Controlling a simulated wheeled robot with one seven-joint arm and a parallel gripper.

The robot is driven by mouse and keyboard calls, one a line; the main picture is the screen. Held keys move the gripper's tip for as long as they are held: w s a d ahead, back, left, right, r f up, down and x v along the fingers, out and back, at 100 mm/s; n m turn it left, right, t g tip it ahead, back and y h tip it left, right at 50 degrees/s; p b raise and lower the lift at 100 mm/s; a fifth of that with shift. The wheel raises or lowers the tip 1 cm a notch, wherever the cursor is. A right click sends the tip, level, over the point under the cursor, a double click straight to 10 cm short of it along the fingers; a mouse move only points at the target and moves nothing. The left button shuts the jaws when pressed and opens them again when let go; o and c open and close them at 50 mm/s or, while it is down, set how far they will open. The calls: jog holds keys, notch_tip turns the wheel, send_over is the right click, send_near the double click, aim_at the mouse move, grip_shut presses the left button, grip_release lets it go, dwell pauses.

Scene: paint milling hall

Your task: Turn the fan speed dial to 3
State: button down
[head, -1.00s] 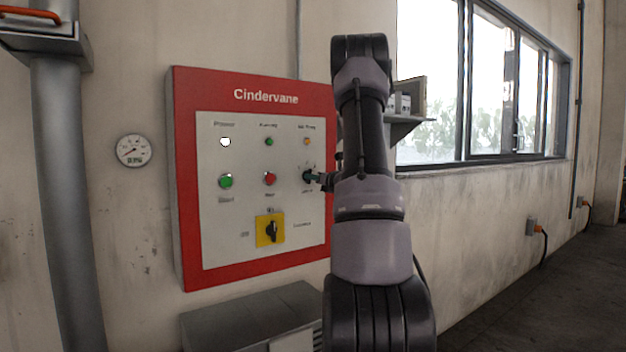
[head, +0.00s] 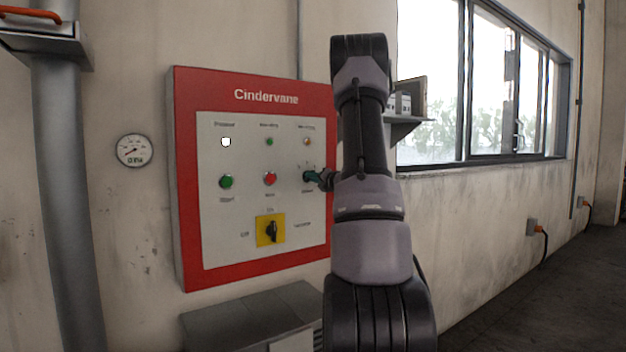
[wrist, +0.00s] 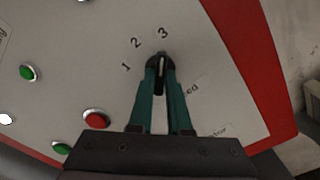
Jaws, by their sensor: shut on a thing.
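The fan speed dial (wrist: 160,66) is a small black knob with a pale pointer line, on the white face of the red-framed control panel (head: 253,96). The numbers 1, 2 and 3 are printed in an arc by it in the wrist view. The pointer line is toward the 3 (wrist: 162,32). My gripper (wrist: 160,72) has green fingers, one on each side of the dial, shut on it. In the head view my gripper (head: 316,178) is at the panel's right side, covering most of the dial.
A red button (head: 269,179) and a green button (head: 226,181) are left of the dial. A yellow-backed black switch (head: 270,230) is below. A grey cabinet (head: 250,318) stands under the panel. A wall shelf (head: 410,122) is to the right.

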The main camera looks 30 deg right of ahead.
jog(key=shift+f, duration=0.1)
jog(key=c, duration=0.9)
grip_release()
jog(key=shift+o, duration=0.2)
jog(key=s, duration=1)
jog(key=shift+s+d, duration=0.2)
jog(key=shift+s, duration=0.2)
